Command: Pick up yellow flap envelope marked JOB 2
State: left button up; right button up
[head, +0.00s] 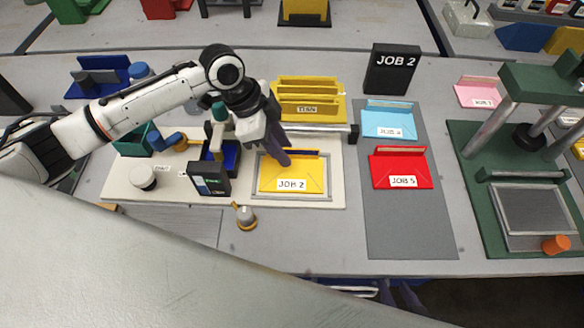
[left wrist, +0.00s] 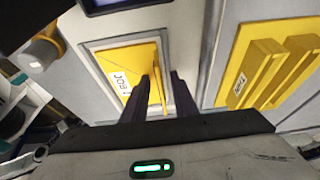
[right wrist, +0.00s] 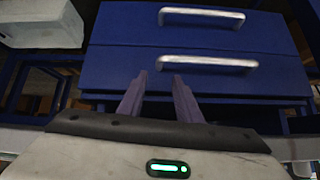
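The yellow flap envelope marked JOB 2 (head: 290,177) lies in a grey frame on the cream plotter board, with its flap standing up along the back edge. It also shows in the left wrist view (left wrist: 128,72). My left gripper (head: 284,160) is over the envelope's back edge, at the flap. In the left wrist view its two dark fingers (left wrist: 165,78) stand apart, with the upright flap between or close by them; I cannot tell whether they touch it. My right gripper (right wrist: 160,78) is open and empty, facing blue drawers below the table.
A yellow rack (head: 308,88) is behind the frame. A small dark display (head: 209,179) and a knob (head: 245,216) are close by. A green press (head: 480,215) stands right.

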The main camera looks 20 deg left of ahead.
pick_arm(q)
grip_shut()
